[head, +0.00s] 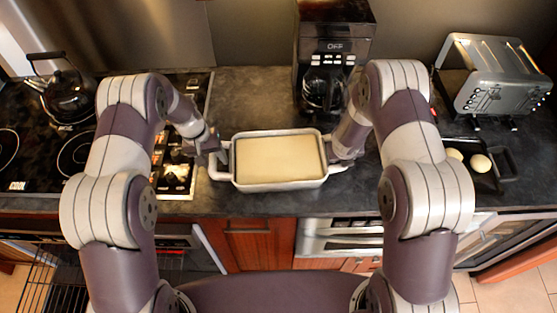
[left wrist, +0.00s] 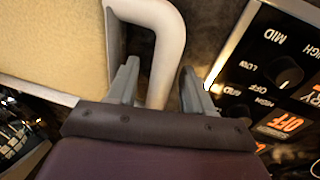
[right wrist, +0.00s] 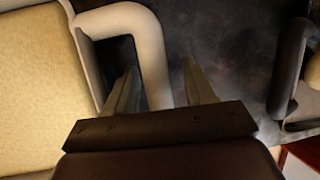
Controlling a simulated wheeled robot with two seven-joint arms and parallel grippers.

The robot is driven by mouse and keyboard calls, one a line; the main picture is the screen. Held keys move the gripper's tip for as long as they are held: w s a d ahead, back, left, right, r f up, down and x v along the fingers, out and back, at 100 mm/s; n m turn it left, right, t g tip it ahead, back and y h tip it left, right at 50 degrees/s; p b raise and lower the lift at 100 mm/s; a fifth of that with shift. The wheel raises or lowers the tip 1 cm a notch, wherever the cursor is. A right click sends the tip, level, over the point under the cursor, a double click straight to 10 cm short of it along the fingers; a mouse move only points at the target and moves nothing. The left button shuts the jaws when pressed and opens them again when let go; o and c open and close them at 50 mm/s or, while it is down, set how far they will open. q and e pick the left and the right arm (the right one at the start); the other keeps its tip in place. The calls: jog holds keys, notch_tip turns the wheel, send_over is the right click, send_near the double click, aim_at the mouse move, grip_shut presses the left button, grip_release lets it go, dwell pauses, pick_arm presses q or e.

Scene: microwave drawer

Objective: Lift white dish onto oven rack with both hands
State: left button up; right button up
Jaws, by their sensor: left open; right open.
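The white dish (head: 278,186) sits on the dark counter between my two grippers, with a pale yellow filling (head: 280,158). Its left handle shows in the left wrist view (left wrist: 172,40), and its right handle in the right wrist view (right wrist: 150,45). My left gripper (head: 216,150) is open, with its fingers (left wrist: 157,85) on either side of the left handle. My right gripper (right wrist: 160,85) is open, with its fingers on either side of the right handle. In the head view the right fingers are mostly hidden by my arm. The oven rack (head: 45,285) shows at the lower left.
A stovetop (head: 25,120) with a black kettle (head: 68,95) is at the left, beside a lit control panel (head: 174,178). A coffee maker (head: 325,85) stands behind the dish. A toaster (head: 495,80) and a dark tray (head: 503,165) with pale round items are at the right.

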pick_arm(q)
grip_shut()
pick_arm(e)
grip_shut()
dwell(0.9)
